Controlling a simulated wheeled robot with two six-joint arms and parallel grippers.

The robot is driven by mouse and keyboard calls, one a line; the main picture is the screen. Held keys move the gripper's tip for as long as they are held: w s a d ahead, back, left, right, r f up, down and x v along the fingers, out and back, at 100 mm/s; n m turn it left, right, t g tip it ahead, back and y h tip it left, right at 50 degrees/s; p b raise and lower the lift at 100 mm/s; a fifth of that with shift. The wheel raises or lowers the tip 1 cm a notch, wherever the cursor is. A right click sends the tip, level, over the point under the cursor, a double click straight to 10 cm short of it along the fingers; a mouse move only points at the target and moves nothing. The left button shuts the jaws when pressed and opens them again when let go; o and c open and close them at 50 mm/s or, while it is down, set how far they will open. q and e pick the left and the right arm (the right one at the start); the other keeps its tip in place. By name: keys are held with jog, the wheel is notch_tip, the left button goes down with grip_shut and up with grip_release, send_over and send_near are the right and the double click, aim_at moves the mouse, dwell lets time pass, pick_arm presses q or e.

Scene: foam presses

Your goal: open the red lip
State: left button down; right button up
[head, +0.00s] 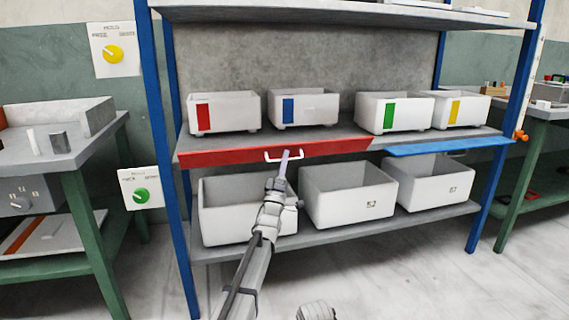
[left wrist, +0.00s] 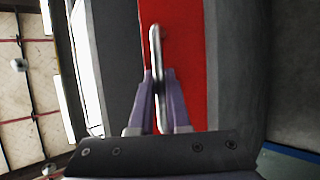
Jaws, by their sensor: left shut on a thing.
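The red lip (head: 225,154) is a long strip along the left part of the middle shelf's front edge. It stands upright across the edge. Its white handle (head: 270,158) is a bar on its face. My left gripper (head: 284,158) reaches up to this handle and is shut on it. In the left wrist view, the purple fingers (left wrist: 159,75) stand on both sides of the white handle (left wrist: 155,45), with the red lip (left wrist: 182,40) behind. My right gripper does not show clearly; a grey part of my own body is at the bottom edge.
A blue lip (head: 450,146) juts out flat on the right part of the same edge. White bins with red (head: 225,112), blue (head: 304,108), green (head: 394,113) and yellow (head: 453,109) labels stand above. Larger bins (head: 347,193) stand below. Yellow (head: 113,54) and green (head: 140,195) knobs are at left.

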pick_arm(q)
jog(key=c, duration=1.2)
grip_release()
jog(key=shift+o, duration=0.2)
jog(key=b+v, duration=0.5)
jog(key=v, duration=0.2)
jog(key=shift+s+f, duration=0.2)
jog(key=shift+s, duration=0.2)
jog(key=shift+a, duration=0.1)
